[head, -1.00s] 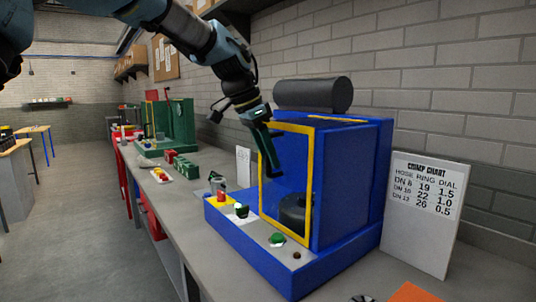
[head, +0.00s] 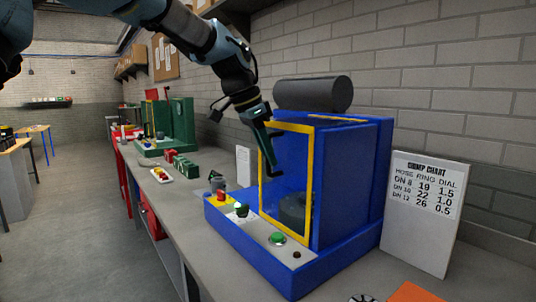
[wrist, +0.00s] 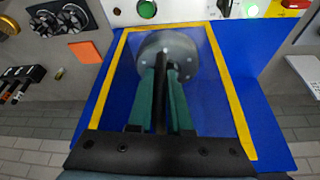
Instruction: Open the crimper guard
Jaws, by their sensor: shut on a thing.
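The crimper (head: 345,190) is a blue machine on the bench. Its guard (head: 310,190) is a clear panel in a yellow frame across the front, and it looks closed or nearly so. A dark round die part (head: 293,209) shows behind the panel. My gripper (head: 275,172) is at the guard's upper left front, its green fingers pointing down. In the wrist view the fingers (wrist: 160,80) lie close on both sides of a dark upright bar (wrist: 160,95), the guard's handle, and are shut on it. The exact contact is partly hidden.
A red and yellow stop button (head: 220,197) and green buttons (head: 277,238) sit on the crimper's front ledge. A crimp chart (head: 424,212) stands to the right. A dark cylinder (head: 313,94) lies on top. A green machine (head: 180,122) stands farther left; the aisle floor is clear.

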